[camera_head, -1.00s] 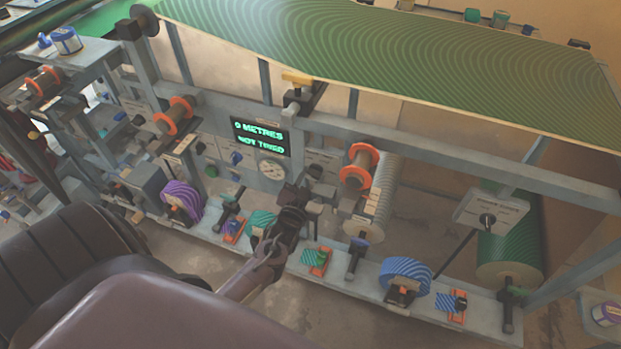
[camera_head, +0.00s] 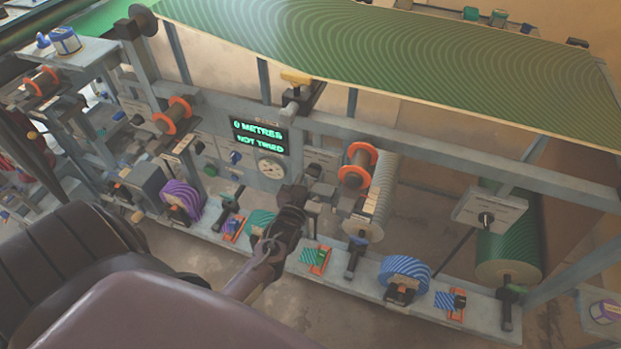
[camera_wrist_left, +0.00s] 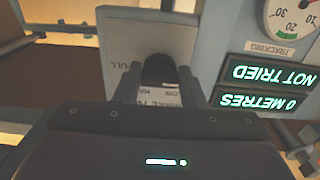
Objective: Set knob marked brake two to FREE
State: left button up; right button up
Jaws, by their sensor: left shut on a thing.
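My left gripper (camera_head: 304,190) is at the grey press frame, just right of the lit display, in front of a small pale panel (camera_head: 322,157). In the left wrist view the gripper (camera_wrist_left: 158,84) is shut on a dark knob (camera_wrist_left: 158,72) on that pale panel (camera_wrist_left: 119,55). The panel appears upside down there. The knob's pointer and the FREE mark are hidden or too small to read. My right gripper is in neither view.
The display (camera_head: 260,138) reads 0 METRES, NOT TRIED, above a round gauge (camera_head: 271,169). Orange-flanged rollers (camera_head: 357,166) stand close to the gripper. A lower rail holds coloured rolls (camera_head: 405,270) and clamps. Another panel with a dark knob (camera_head: 486,220) is at right. Green patterned sheet (camera_head: 400,75) spans above.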

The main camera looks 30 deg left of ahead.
pick_arm(q)
jog(key=o, duration=1)
jog(key=v, duration=0.7)
jog(key=shift+s+d+b, duration=0.1)
jog(key=shift+s+b, duration=0.3)
